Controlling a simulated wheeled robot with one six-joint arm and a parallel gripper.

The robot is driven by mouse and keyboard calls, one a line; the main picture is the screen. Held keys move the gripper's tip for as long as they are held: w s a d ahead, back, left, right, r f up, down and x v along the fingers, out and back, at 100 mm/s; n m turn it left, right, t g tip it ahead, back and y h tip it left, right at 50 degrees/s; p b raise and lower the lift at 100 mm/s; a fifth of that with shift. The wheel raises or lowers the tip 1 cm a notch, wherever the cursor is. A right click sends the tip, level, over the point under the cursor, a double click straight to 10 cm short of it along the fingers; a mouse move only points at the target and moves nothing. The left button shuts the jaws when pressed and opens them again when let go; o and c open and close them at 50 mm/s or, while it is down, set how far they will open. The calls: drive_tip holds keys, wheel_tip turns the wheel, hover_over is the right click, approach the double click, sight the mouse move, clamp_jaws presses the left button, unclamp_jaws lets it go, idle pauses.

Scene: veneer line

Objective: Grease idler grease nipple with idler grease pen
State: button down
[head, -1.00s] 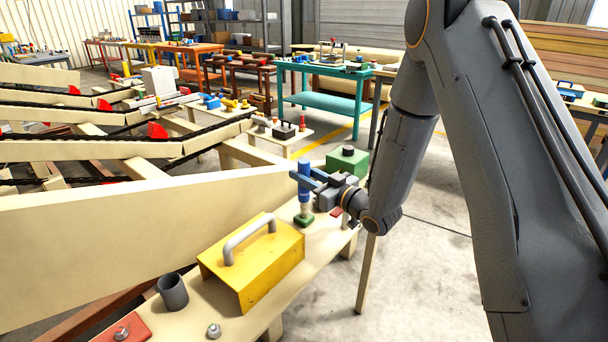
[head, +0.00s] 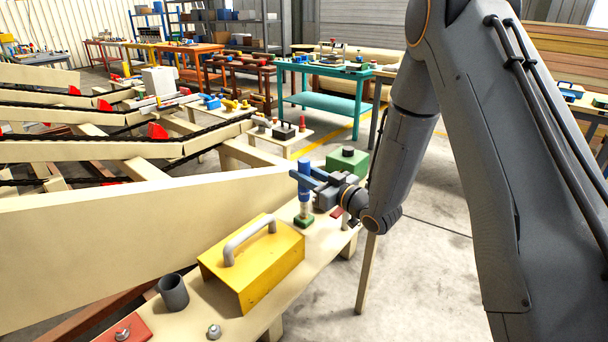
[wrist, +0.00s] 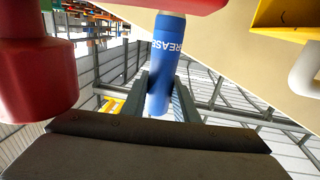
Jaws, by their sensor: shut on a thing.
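The idler grease pen (head: 304,175) is a blue cylinder with a pale lower part. It stands upright above a small green base (head: 303,221) on the bench; whether it still touches the base is hard to tell. My gripper (head: 312,179) is shut on its blue upper part from the right. In the wrist view the pen (wrist: 165,65), marked "GREASE", sits between my fingers (wrist: 160,98). A metal fitting on a red plate (head: 123,333) and a silver fitting (head: 214,331) are at the near end; I cannot tell which, if either, is the idler grease nipple.
A yellow box with a grey handle (head: 252,270) and a dark cup (head: 173,292) stand on the narrow bench (head: 325,240). A green block (head: 347,162) is behind my gripper. A large red part (wrist: 38,75) is close at left in the wrist view.

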sight(304, 160)
drive_tip(key=shift+f, duration=0.4)
idle(0.5)
drive_tip(key=shift+r, duration=0.55)
idle(2.1)
drive_tip(key=shift+r+p, duration=1.5)
drive_tip(key=shift+r, duration=0.9)
